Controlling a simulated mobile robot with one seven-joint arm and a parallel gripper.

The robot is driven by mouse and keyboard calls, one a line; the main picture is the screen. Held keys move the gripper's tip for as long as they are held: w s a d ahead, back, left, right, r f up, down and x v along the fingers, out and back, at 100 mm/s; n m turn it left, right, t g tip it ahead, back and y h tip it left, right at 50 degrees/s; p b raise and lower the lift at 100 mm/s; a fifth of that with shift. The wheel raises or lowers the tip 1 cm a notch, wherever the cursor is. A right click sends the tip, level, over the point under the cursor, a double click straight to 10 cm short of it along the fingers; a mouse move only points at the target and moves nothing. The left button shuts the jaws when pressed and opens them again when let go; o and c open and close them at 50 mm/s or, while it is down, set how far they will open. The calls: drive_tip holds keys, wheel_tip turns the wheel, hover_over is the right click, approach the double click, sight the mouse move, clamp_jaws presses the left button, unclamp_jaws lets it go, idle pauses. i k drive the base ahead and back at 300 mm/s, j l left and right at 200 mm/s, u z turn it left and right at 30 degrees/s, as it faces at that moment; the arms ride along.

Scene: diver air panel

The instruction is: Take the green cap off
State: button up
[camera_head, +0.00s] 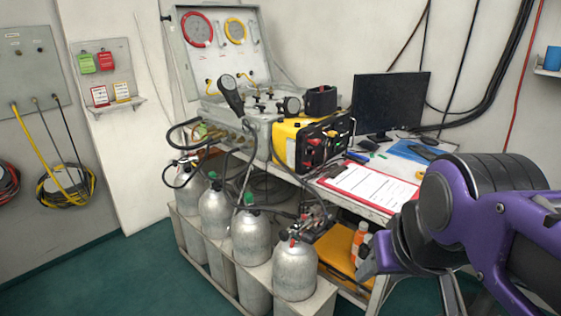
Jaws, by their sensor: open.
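Several silver gas cylinders stand in a row in a grey rack in front of the bench. A small green cap (249,198) shows on top of the cylinder second from the front (251,238). Another small green piece (213,176) shows on the cylinder behind it (215,214); I cannot tell whether it is a cap. My gripper (367,262) is at the right, open and seemingly empty, partly hidden by my purple arm. In the picture it is right of the cylinders and well apart from both green pieces.
The front cylinder (295,270) has a fitting and hose at its top. Black hoses loop above the cylinders. The bench holds a yellow-black case (290,148), clipboard (368,184) and monitor (391,103). Orange bottles (359,238) stand beneath. Green floor (150,275) is clear at left.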

sight(248, 195)
drive_tip(key=z, duration=1.3)
drive_tip(key=i+j, duration=0.1)
drive_tip(key=j, duration=1.05)
drive_tip(key=i+j+z, duration=0.1)
drive_tip(key=j, duration=2.25)
drive_tip(key=i, duration=0.05)
